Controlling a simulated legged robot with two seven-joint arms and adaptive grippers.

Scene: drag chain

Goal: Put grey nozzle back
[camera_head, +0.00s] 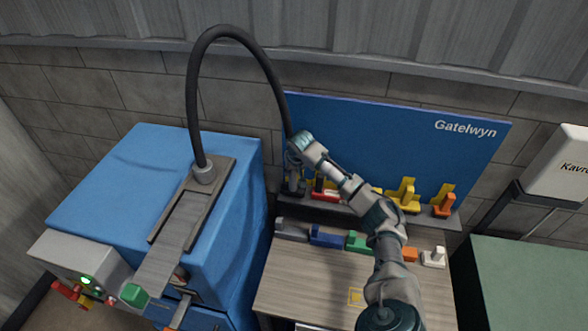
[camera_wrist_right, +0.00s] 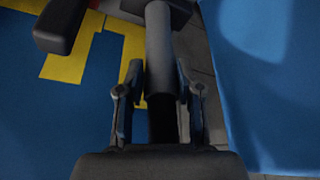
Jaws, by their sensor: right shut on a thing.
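My right gripper (camera_head: 291,160) is at the left end of the blue board, shut on a grey nozzle (camera_head: 293,186) at the shelf behind the table. In the wrist view the nozzle (camera_wrist_right: 159,48) is a dark grey cylinder running between the two fingers (camera_wrist_right: 156,100). Its far end lies near a dark block and yellow markings on the board. I cannot tell whether it is seated on the shelf. A black hose (camera_head: 238,33) arches from the blue machine to my right gripper. My left gripper is out of view.
The blue board (camera_head: 390,135) stands behind a shelf with red (camera_head: 325,190), yellow (camera_head: 404,195) and orange (camera_head: 444,205) pieces. Several coloured blocks line the wooden table (camera_head: 300,275). The blue machine (camera_head: 120,180) stands left, a green table (camera_head: 530,285) right.

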